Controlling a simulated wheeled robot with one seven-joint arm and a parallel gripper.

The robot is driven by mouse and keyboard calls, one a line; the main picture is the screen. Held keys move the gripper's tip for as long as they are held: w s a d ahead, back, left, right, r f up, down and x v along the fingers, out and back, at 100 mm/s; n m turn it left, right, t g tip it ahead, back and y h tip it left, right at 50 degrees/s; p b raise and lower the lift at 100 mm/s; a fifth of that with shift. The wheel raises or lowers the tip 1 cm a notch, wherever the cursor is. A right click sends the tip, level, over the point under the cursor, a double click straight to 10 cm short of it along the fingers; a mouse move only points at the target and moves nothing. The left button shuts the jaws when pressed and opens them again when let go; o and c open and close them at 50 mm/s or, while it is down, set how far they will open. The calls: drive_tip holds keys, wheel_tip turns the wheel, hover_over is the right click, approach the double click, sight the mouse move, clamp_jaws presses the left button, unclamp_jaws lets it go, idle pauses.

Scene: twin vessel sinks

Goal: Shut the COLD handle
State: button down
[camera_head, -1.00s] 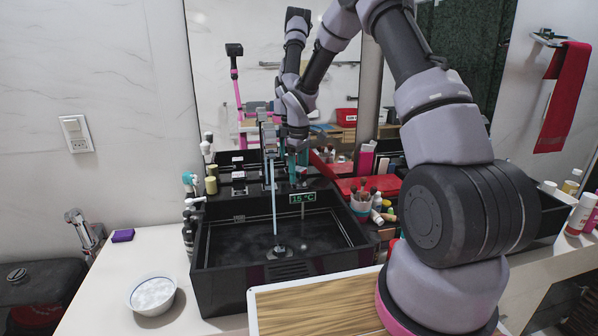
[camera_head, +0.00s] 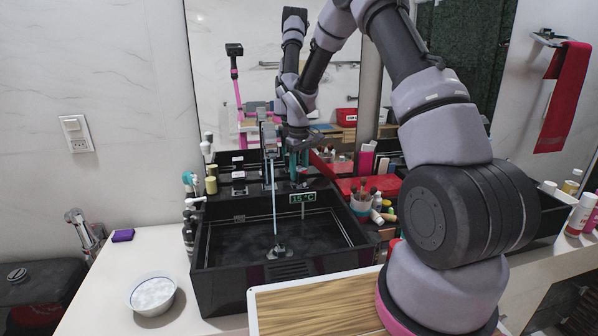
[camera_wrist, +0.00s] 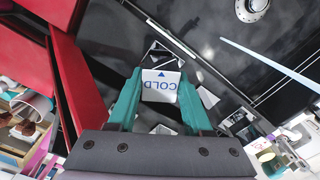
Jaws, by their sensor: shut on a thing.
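The COLD handle (camera_wrist: 160,84) shows in the wrist view as a white block with blue COLD lettering and an arrow. The teal fingers of my gripper (camera_wrist: 158,100) press on its two sides. In the head view my gripper (camera_head: 298,160) points down behind the black sink basin (camera_head: 222,268), and the COLD handle is hard to make out there. A thin pale stream of water (camera_head: 273,205) falls from the faucet into the basin, and the stream also crosses the wrist view (camera_wrist: 265,65). A green display (camera_head: 303,198) reads 15 °C.
Red boxes (camera_head: 368,186) and a cup of brushes (camera_head: 361,204) stand right of the basin. Bottles crowd its left side. A white bowl (camera_head: 152,294) and purple box (camera_head: 122,235) sit on the left counter. A wooden board (camera_head: 315,306) lies in front. A mirror stands behind.

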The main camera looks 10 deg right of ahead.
drive_tip(key=m, duration=0.6)
idle(0.7)
drive_tip(key=shift+c, duration=1.6)
unclamp_jaws()
wheel_tip(320, 180, up, 9)
drive_tip(key=shift+r, duration=0.9)
